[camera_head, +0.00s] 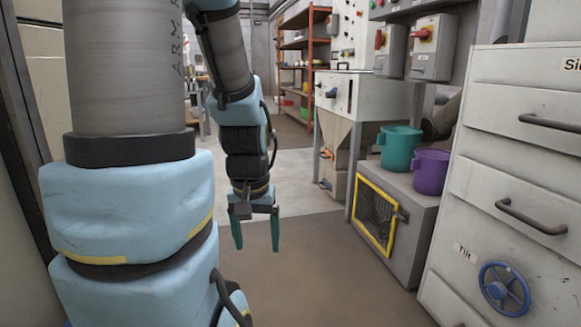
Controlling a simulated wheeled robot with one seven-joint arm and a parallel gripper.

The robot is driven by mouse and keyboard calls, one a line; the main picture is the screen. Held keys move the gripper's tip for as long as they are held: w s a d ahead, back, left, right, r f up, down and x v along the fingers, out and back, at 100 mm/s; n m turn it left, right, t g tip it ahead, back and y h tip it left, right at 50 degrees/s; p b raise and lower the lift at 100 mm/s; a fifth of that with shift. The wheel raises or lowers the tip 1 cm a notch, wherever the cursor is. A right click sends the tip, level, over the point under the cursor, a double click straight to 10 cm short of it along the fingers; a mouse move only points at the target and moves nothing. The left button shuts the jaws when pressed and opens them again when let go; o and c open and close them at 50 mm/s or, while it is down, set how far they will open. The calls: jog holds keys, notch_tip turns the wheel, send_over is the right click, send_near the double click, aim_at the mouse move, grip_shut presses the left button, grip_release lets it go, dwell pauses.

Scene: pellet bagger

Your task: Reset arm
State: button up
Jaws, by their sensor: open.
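My gripper (256,231) hangs at the end of my arm, left of the picture's middle, with its two green fingers pointing down and spread apart. It is open and nothing shows between the fingers. It is in front of bare floor and touches nothing that I can see. My upper arm and its light blue joints fill the left side of the view.
A grey cabinet (497,195) with handles and a blue handwheel (504,288) stands close on the right. A teal bucket (399,148) and a purple bucket (430,172) sit on a low grey box (407,215). Orange shelving (305,60) stands behind. The floor (310,270) is clear.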

notch_tip(320, 180, up, 37)
jog(key=p, duration=3.6)
jog(key=shift+w+r, duration=0.15)
